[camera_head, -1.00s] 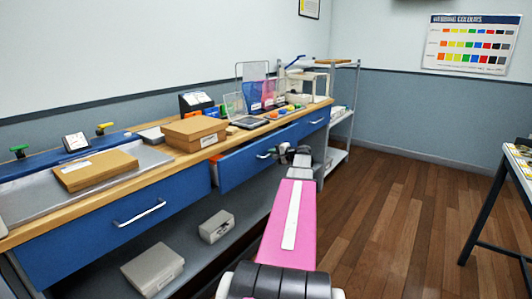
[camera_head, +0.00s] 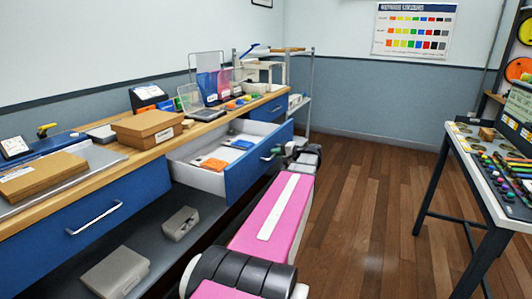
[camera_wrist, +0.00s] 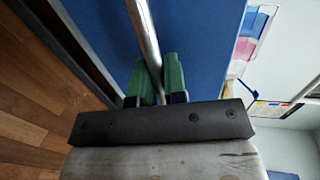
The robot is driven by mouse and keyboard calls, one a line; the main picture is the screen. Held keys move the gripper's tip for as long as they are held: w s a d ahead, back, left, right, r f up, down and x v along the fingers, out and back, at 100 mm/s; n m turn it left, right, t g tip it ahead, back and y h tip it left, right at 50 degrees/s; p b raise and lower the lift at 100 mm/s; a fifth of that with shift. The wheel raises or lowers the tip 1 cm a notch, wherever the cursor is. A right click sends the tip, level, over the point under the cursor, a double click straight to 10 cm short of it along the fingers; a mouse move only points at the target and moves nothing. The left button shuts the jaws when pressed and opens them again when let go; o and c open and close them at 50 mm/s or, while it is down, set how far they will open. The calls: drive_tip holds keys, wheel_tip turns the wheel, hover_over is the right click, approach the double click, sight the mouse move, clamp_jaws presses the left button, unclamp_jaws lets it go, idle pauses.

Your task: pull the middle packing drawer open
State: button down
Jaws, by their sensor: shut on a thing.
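The middle packing drawer (camera_head: 258,164) has a blue front and stands well out from the bench. Its pale inside shows an orange packet (camera_head: 211,164) and blue and white items (camera_head: 240,144). In the wrist view, the green fingers of my gripper (camera_wrist: 154,82) are shut on the drawer's metal bar handle (camera_wrist: 143,32), in front of the blue drawer front (camera_wrist: 198,35). In the head view, my gripper (camera_head: 286,151) is at the handle, mostly hidden behind my wrist.
The left drawer (camera_head: 95,222) is closed, as is the right one (camera_head: 270,109). Cardboard boxes (camera_head: 147,129) stand on the wooden bench top. Grey cases (camera_head: 118,271) lie on the shelf below. A table (camera_head: 490,175) stands at right, with clear wooden floor between.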

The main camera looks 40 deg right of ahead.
drive_tip(key=shift+v, duration=0.8)
drive_tip(key=shift+f, duration=0.15)
drive_tip(key=c, duration=1.2)
unclamp_jaws()
drive_tip(key=shift+s, duration=0.1)
drive_tip(key=v, duration=1)
drive_tip(key=shift+s+d, duration=0.25)
